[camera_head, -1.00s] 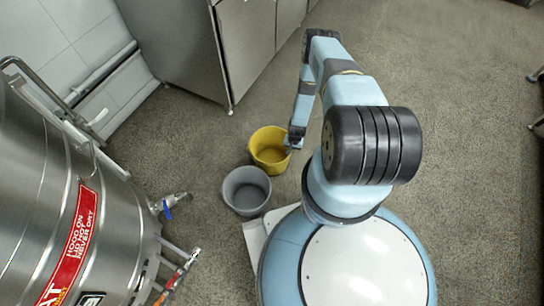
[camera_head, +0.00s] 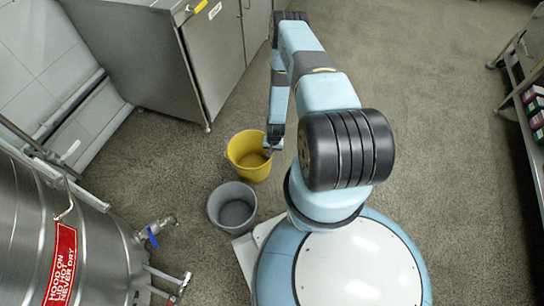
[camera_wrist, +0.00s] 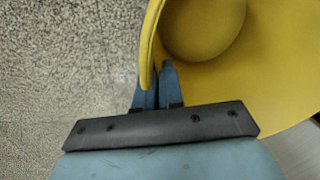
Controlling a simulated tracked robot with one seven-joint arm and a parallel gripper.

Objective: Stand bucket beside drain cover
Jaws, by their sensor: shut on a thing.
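A yellow bucket (camera_head: 248,165) is upright in the head view, at or just above the floor; I cannot tell which. My gripper (camera_head: 269,148) is at its right rim. In the wrist view my gripper (camera_wrist: 158,84) has its two dark blue fingers closed around the wall of the yellow bucket (camera_wrist: 272,82), one finger outside and one inside. The bucket's inside looks empty. A grey bucket (camera_head: 233,208) stands on the floor just in front of the yellow one, close to my base. I see no drain cover in either view.
A steel vessel (camera_head: 90,250) with a red label and a blue-handled valve (camera_head: 152,236) stands at the left. A steel cabinet (camera_head: 165,75) stands behind the buckets. A shelf with boxes (camera_head: 535,105) is at the far right. The floor (camera_head: 430,110) between is open.

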